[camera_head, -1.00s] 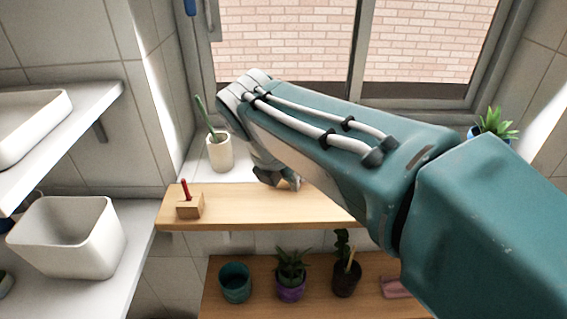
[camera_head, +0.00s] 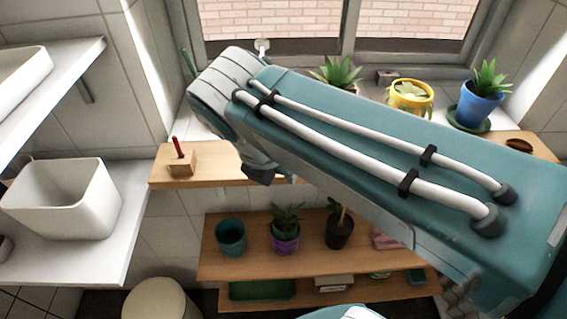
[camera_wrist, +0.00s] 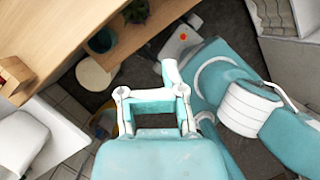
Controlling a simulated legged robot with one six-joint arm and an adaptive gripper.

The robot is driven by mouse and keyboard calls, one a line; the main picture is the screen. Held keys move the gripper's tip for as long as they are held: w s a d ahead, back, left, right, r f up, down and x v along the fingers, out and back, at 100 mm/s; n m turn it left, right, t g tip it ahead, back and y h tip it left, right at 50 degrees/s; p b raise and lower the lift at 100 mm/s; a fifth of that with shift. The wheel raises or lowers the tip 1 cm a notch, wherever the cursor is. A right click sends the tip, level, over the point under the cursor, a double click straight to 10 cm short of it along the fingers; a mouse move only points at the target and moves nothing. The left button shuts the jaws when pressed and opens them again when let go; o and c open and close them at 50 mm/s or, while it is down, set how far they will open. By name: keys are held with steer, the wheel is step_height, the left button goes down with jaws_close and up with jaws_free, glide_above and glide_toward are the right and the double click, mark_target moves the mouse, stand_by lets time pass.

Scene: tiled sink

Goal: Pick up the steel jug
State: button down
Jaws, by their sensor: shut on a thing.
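My gripper (camera_wrist: 152,104) shows at the lower middle of the wrist view, with the floor and my own body beyond it. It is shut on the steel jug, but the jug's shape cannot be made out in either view. In the head view my teal arm reaches across the middle, and its wrist and hand end (camera_head: 258,170) hang over the upper wooden shelf (camera_head: 218,168). The fingertips and whatever is between them are hidden there.
A wooden block with a red stick (camera_head: 182,162) stands on the upper shelf. A white bin (camera_head: 62,200) stands at left. A teal pot (camera_head: 230,238) and potted plants (camera_head: 285,235) line the lower shelf. Yellow (camera_head: 410,99) and blue (camera_head: 479,102) pots stand by the window.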

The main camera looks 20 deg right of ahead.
steer(key=shift+s, duration=0.1)
stand_by(0.3)
steer(key=shift+c, duration=1.4)
jaws_free()
steer(key=shift+a+r, duration=0.1)
